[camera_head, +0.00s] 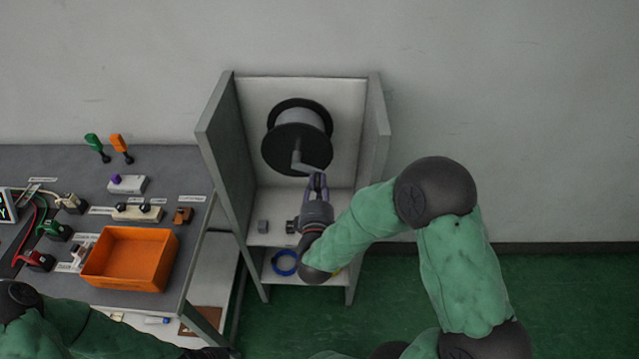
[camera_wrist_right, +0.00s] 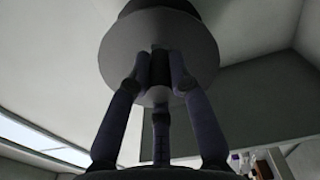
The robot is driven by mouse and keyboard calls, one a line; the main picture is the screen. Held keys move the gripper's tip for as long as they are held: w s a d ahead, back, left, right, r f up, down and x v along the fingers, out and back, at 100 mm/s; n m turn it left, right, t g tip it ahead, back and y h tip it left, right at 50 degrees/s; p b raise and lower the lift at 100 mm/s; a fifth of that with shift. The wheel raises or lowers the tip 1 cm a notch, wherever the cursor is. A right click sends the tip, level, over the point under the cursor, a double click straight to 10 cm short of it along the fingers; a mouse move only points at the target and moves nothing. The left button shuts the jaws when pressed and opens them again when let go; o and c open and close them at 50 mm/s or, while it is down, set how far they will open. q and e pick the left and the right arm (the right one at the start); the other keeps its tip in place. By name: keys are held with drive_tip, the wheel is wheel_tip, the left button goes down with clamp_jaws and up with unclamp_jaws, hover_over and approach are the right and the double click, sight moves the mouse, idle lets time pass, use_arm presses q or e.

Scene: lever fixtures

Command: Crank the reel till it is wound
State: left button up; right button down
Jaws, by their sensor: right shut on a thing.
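The reel (camera_head: 283,146) is a dark spool with two black flanges and a pale grey drum, mounted inside an open-fronted grey cabinet. Its grey crank (camera_head: 305,165) sticks out from the front flange and reaches to the lower right. My right gripper (camera_head: 318,181) is shut on the crank's handle, below and right of the reel's hub. In the right wrist view the fingers (camera_wrist_right: 160,72) close around the dark handle, with the round flange (camera_wrist_right: 160,45) behind it. The fingers hide most of the handle.
The cabinet's side walls (camera_head: 221,140) stand on both sides of the reel. A blue ring (camera_head: 285,263) lies on its lower shelf. A grey workbench (camera_head: 60,165) at left carries an orange bin (camera_head: 131,258), switches and levers. Green floor is open at right.

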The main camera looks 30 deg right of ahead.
drive_tip(key=shift+w+a+f+m+b, duration=0.15)
drive_tip(key=shift+a+f+m+b, duration=0.15)
drive_tip(key=shift+f+m, duration=0.5)
drive_tip(key=shift+r+m, duration=0.2)
drive_tip(key=shift+m, duration=0.1)
